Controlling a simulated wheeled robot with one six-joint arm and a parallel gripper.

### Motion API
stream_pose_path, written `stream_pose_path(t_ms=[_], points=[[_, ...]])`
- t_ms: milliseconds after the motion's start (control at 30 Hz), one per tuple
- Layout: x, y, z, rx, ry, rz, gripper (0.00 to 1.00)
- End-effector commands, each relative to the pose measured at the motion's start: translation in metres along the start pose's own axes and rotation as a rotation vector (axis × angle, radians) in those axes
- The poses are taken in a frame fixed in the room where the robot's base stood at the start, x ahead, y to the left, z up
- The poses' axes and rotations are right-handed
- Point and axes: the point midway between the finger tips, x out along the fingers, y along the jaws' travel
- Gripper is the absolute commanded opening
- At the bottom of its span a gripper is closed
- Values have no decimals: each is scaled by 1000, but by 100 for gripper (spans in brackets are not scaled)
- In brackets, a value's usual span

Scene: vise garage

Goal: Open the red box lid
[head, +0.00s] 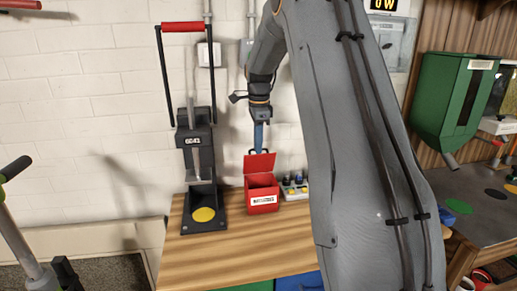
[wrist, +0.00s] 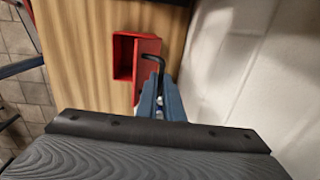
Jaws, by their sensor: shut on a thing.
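The red box (head: 263,193) with a white label stands on the wooden bench. Its red lid (head: 259,163) is tilted up at the back, and the front of the box top is open. In the wrist view the box (wrist: 124,58) shows its open inside, with the lid (wrist: 148,50) along its right side. My gripper (head: 259,146) points down at the lid's upper edge. In the wrist view its blue fingers (wrist: 160,92) are shut on a bent black handle (wrist: 155,60) at the lid. The exact contact is partly hidden.
A black press (head: 200,165) with a red handle bar and yellow disc stands left of the box. A small tray (head: 293,189) with dark-topped items is close at the box's right. The white wall is just behind. The bench front (head: 235,262) is clear.

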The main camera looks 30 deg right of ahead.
Motion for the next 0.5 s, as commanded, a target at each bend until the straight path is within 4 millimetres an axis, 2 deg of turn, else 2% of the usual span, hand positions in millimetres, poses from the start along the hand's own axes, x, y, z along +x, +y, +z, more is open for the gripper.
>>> stream_pose_path(t_ms=[33, 500], points=[[8, 0, 1, -2, -2, 13, 0], [11, -15, -1, 2, -3, 19, 0]])
